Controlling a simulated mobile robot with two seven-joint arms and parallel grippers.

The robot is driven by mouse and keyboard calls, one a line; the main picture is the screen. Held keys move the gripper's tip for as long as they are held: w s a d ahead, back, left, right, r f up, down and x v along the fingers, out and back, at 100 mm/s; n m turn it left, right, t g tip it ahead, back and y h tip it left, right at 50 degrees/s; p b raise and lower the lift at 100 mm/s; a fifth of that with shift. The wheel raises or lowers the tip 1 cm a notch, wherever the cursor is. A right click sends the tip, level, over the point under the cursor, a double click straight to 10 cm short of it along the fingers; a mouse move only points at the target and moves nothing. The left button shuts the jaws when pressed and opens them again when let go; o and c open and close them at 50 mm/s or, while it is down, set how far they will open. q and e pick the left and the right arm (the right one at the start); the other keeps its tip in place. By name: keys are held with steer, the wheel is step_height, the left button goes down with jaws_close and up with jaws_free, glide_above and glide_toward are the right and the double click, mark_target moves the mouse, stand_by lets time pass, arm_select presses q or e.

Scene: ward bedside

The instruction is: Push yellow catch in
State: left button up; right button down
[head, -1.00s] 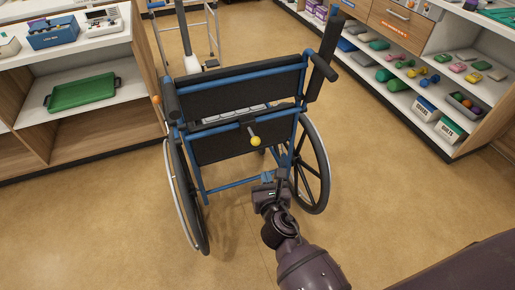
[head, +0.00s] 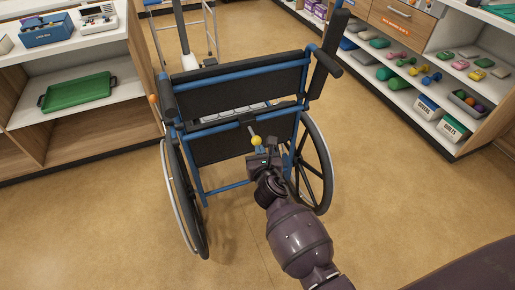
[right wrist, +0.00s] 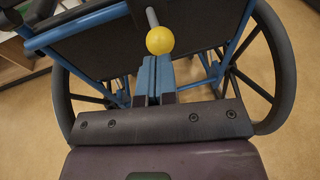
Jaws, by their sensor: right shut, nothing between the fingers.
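The yellow catch (head: 257,140) is a round yellow knob on a grey rod at the middle of the wheelchair back. It also shows in the right wrist view (right wrist: 160,40), at the top centre. The wheelchair (head: 236,86) has a blue frame and black back panels and faces away from me. My right gripper (head: 262,152) is just below the knob in the head view. In the right wrist view its blue-grey fingers (right wrist: 153,78) are shut together and empty, with their tips just under the knob. I cannot tell whether they touch it. My left gripper is not in view.
A shelf unit (head: 95,130) with a green tray (head: 76,91) stands on the left. Another shelf (head: 395,100) with dumbbells and boxes stands on the right. A walking frame (head: 183,40) is behind the wheelchair. The wheelchair's large wheels (head: 315,160) flank my gripper. Open floor lies in front.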

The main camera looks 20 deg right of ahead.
mark_target(256, 141)
steer(key=shift+x, duration=0.95)
steer(key=w, duration=0.2)
steer(key=shift+w+b, duration=0.3)
steer(key=shift+w, duration=0.1)
steer(key=shift+r, duration=0.15)
